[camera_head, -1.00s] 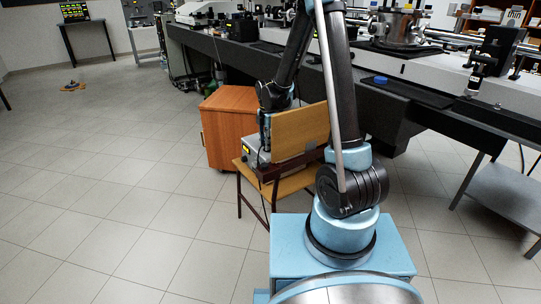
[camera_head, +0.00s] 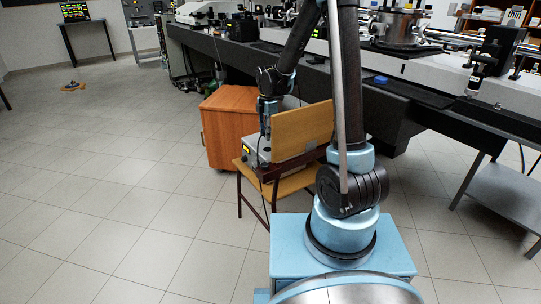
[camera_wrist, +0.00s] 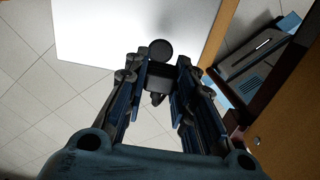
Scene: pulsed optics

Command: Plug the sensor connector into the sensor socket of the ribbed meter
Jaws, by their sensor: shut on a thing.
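The meter (camera_head: 253,157) is a grey box with a small lit yellow display, standing on the seat of a wooden chair. The chair back partly hides it. My gripper (camera_head: 266,130) points down at the meter, close above or beside it. In the wrist view my gripper (camera_wrist: 160,90) is shut on a small dark block with a round black end, which looks like the sensor connector (camera_wrist: 157,76). A pale flat surface (camera_wrist: 110,32), probably the meter's top, lies beyond it. The sensor socket cannot be made out. Whether the connector touches the meter cannot be told.
The wooden chair back (camera_head: 302,131) stands close to the right of my gripper. An orange-brown cabinet (camera_head: 228,125) is behind the chair, and a long dark optics bench (camera_head: 400,95) runs behind.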

